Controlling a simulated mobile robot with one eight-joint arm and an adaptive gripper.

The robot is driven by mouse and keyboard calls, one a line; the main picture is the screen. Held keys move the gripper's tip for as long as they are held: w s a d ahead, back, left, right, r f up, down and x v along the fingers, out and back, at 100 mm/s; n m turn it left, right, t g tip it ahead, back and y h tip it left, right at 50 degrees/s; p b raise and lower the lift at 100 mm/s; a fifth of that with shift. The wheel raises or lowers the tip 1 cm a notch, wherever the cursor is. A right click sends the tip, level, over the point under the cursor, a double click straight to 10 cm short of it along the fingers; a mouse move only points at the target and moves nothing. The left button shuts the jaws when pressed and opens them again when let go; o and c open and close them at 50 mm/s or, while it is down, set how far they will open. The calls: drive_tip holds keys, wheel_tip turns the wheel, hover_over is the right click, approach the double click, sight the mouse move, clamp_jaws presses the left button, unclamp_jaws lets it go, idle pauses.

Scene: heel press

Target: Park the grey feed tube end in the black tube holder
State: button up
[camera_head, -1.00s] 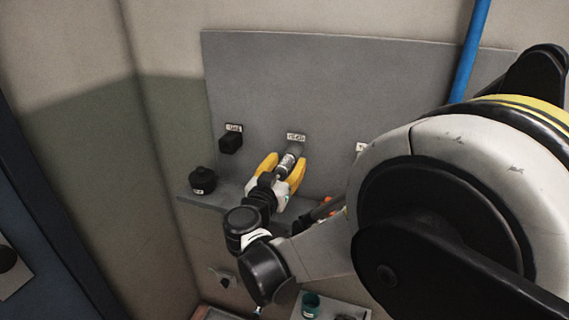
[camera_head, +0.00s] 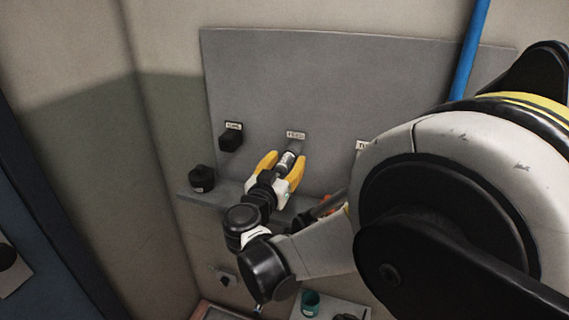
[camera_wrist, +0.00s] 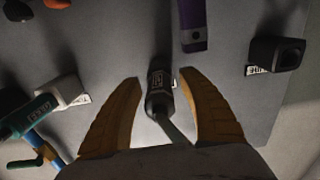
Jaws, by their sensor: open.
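The grey feed tube end (camera_head: 288,158) sits at the middle label of the grey panel. In the wrist view it is a dark cylinder with a printed label (camera_wrist: 158,95). My gripper (camera_head: 286,160) has its yellow fingers spread on both sides of it. In the wrist view the open fingers (camera_wrist: 161,78) flank the tube end, with visible gaps on both sides. A black block with a socket, which looks like the black tube holder (camera_head: 231,140), is on the panel to the left. It shows at the upper right in the wrist view (camera_wrist: 275,53) and looks empty.
A black pot (camera_head: 202,178) stands on the ledge (camera_head: 229,194) below the holder. The wrist view shows a purple part (camera_wrist: 193,25) near the fingertips and a white block (camera_wrist: 68,92). A teal cup (camera_head: 310,303) is below. The panel between tube and holder is clear.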

sight(280, 171)
idle(0.3)
clamp_jaws()
drive_tip(key=shift+s, duration=0.15)
drive_tip(key=shift+b+v, duration=0.3)
drive_tip(key=shift+v, duration=2.6)
drive_tip(key=shift+s+a, duration=0.1)
drive_tip(key=shift+v, duration=0.9)
drive_tip(key=w+a, duration=0.3)
drive_tip(key=a, duration=0.6)
drive_tip(key=w+a, duration=0.3)
drive_tip(key=a, duration=0.6)
drive_tip(key=shift+w+b, duration=0.25)
drive_tip(key=shift+b, duration=0.1)
drive_tip(key=shift+w+d, duration=0.1)
